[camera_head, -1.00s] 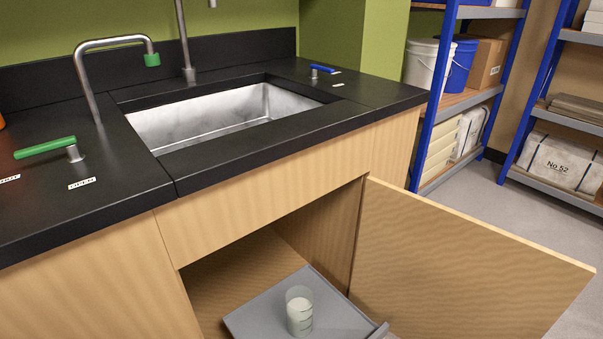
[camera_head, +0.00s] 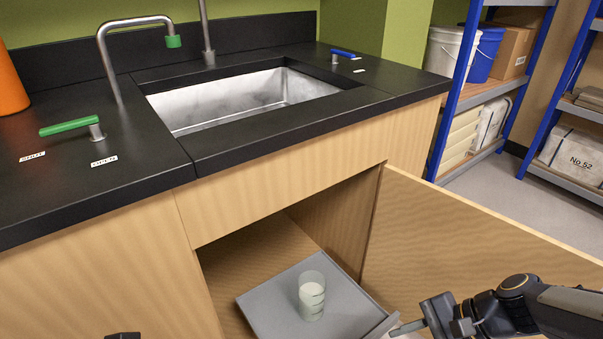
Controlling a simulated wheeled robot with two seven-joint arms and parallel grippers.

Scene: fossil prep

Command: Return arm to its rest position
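My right arm comes in from the lower right, in front of the open cabinet door. Its dark gripper (camera_head: 408,328) points left, with its tip close to the front right corner of the grey pull-out tray (camera_head: 262,312). I cannot tell whether it touches the tray, or how far apart its fingers are. A clear beaker (camera_head: 312,296) with pale contents and dark markings stands upright on the tray, apart from this gripper. A small dark piece (camera_head: 122,336), perhaps of my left arm, shows at the bottom edge. The rest of that arm is hidden below the picture.
The wooden door (camera_head: 470,235) stands open on the right. Above is a black counter (camera_head: 90,205) with a steel sink (camera_head: 240,101), green handle (camera_head: 70,126), blue handle (camera_head: 343,53) and orange object (camera_head: 10,85). Blue-framed shelves (camera_head: 458,90) stand beyond, over clear floor.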

